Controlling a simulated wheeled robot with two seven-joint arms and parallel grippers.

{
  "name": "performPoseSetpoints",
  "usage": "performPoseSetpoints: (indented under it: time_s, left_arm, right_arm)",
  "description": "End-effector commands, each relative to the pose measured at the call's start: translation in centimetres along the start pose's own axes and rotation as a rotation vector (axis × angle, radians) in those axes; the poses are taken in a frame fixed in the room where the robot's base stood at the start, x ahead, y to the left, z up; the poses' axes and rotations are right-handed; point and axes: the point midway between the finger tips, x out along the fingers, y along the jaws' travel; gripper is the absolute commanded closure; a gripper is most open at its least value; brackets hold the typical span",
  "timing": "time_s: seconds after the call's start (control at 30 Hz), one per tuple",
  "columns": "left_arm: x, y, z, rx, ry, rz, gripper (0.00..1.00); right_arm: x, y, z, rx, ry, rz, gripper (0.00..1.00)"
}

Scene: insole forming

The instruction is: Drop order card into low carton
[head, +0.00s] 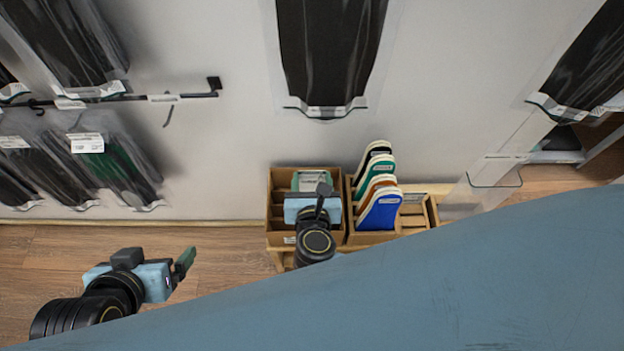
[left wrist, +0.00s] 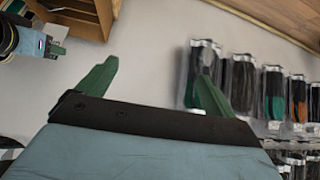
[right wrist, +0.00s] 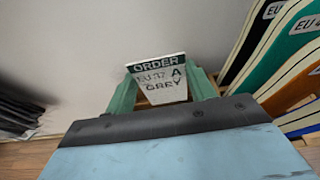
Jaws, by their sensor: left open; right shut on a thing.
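The order card (right wrist: 158,82) is white with a dark green "ORDER" band and the words "EU 37 A GREY" in the right wrist view. My right gripper (head: 312,181) is shut on it, with a green finger at each side. In the head view the gripper is over the left cardboard carton (head: 279,212), which it partly covers; I cannot tell the card's height above it. In the head view the card is not clearly distinguishable. My left gripper (head: 184,262) is open and empty, lower left, apart from the cartons. Its spread green fingers (left wrist: 155,88) show in the left wrist view.
A second carton (head: 371,238) beside it holds several upright insoles (head: 381,209) in black, green, brown and blue. Both stand on a wooden stand against a pale wall. Bagged dark goods (head: 108,165) hang on hooks at the left. A blue surface (head: 450,280) fills the lower right.

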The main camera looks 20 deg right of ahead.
Motion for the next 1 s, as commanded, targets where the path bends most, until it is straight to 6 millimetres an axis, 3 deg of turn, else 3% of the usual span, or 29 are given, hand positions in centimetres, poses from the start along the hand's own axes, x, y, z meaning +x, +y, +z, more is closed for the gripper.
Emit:
performPoseSetpoints:
  time_s: [0.5, 0.97, 1.0]
  left_arm:
    - [-0.1, 1.3, -6.8, 0.009, 0.385, 0.032, 0.08]
    - [-0.5, 1.6, -8.0, 0.009, 0.449, 0.038, 0.08]
    - [-0.5, 1.6, -8.0, 0.009, 0.449, 0.038, 0.08]
  right_arm:
    - [0.6, 0.0, -1.6, 0.000, 0.000, 0.000, 0.66]
    - [0.6, 0.0, -1.8, 0.000, 0.000, 0.000, 0.66]
    - [0.6, 0.0, -1.8, 0.000, 0.000, 0.000, 0.44]
